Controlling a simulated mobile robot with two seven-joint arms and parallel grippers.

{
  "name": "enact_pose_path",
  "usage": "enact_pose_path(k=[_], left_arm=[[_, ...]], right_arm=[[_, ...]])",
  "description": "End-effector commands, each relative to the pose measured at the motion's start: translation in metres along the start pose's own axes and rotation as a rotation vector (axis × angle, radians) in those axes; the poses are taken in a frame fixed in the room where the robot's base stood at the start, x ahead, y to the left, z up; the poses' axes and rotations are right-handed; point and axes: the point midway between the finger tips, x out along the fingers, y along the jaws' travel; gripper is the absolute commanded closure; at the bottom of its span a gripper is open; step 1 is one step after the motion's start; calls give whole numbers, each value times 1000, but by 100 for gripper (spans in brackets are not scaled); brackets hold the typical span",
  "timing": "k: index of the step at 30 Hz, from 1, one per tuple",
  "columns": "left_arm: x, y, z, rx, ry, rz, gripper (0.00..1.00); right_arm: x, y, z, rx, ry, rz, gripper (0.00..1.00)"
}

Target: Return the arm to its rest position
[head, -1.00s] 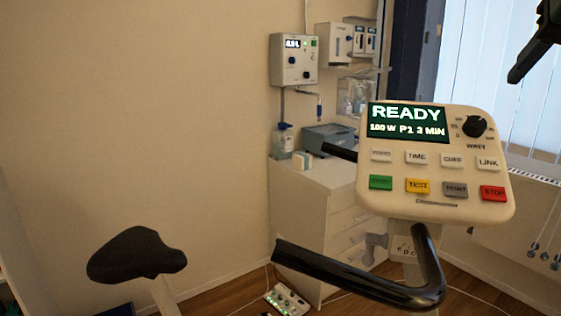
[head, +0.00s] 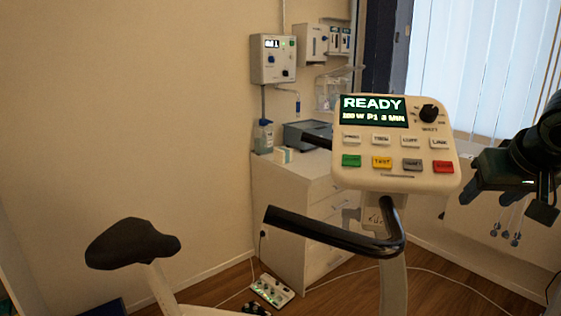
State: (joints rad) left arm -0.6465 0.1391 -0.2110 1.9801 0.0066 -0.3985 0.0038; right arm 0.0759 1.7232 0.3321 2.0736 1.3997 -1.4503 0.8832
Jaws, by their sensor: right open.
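My right gripper (head: 512,204) is at the right edge in the head view, dark and blurred, with its fingers apart and nothing seen between them. It is to the right of the cream console (head: 394,180) of the exercise bike and apart from it in the picture. The console's screen (head: 374,110) reads READY. Its knob (head: 430,113) and rows of buttons face me. My left gripper is out of view.
The bike's black handlebar (head: 330,235) juts out below the console, and its saddle (head: 133,243) is at the lower left. A white drawer cabinet (head: 290,190) stands behind, against the wall. A small box with lit lamps (head: 272,290) and cables lie on the floor.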

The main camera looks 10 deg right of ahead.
Motion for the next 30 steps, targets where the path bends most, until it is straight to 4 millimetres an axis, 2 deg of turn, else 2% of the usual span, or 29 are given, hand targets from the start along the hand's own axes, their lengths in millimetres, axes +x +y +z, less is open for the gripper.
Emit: enact_pose_path(k=[1, 3, 5, 6, 9, 12, 15, 18, 21, 24, 30], left_arm=[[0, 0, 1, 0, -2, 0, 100], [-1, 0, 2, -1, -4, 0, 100], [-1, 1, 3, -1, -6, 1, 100], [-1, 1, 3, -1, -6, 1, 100], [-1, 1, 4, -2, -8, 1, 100], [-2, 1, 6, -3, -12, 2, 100], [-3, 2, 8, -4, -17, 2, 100], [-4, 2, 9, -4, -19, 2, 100], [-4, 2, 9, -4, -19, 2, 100], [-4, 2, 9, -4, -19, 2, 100], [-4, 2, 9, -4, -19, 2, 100]], right_arm=[[34, 0, 26, -37, -48, -16, 45], [72, -2, 58, -100, -89, -27, 45], [100, -6, 88, -152, -122, -38, 45], [116, -10, 109, -186, -143, -48, 45], [150, -24, 164, -263, -188, -79, 45], [172, -44, 220, -333, -225, -114, 45], [183, -66, 272, -387, -251, -151, 45], [183, -89, 319, -429, -271, -183, 45], [177, -109, 352, -455, -282, -205, 45], [169, -124, 376, -467, -290, -218, 45], [151, -147, 406, -474, -307, -228, 45]])
